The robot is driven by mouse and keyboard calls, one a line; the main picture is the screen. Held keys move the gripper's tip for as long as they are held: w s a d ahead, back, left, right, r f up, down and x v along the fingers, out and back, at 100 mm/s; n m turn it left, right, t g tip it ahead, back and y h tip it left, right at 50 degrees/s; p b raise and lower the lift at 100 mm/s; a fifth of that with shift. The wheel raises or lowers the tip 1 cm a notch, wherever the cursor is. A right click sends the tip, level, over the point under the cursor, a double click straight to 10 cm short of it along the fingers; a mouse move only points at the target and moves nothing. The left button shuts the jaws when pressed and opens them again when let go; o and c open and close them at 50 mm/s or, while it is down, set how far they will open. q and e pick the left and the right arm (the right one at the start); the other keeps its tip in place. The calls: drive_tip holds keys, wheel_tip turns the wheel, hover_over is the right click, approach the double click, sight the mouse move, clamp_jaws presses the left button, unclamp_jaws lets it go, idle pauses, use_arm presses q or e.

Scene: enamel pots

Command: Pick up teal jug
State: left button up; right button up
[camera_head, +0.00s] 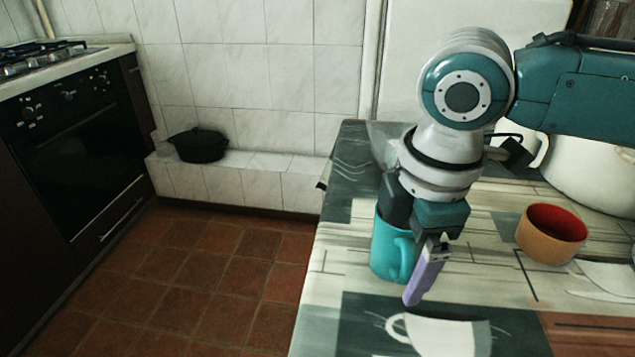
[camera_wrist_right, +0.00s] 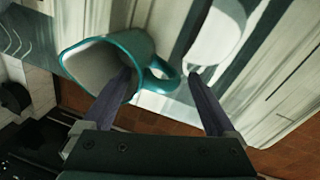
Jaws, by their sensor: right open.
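The teal jug (camera_head: 386,252) stands upright near the left edge of the table, its handle towards the right front. My right gripper (camera_head: 410,252) points down over it, and one purple finger shows outside the handle. The other finger is hidden behind the jug's wall and the gripper body. In the right wrist view, the jug (camera_wrist_right: 146,47) has its white inside facing the camera. My right gripper (camera_wrist_right: 161,77) is open there, with one finger over or in the jug's mouth, the other beyond the handle. Contact cannot be told. My left gripper is not in view.
An orange bowl with a red inside (camera_head: 552,236) stands right of the jug. A large white pot (camera_head: 590,170) stands behind it, partly hidden by my arm. The patterned table (camera_head: 330,270) ends just left of the jug. A black pot (camera_head: 199,146) sits on a tiled ledge.

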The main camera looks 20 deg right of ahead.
wheel_tip(320, 180, down, 3)
drive_tip(key=shift+w+r+b, duration=0.1)
drive_tip(key=shift+w+b, duration=0.05)
drive_tip(key=shift+b, duration=0.2)
clamp_jaws()
idle(0.5)
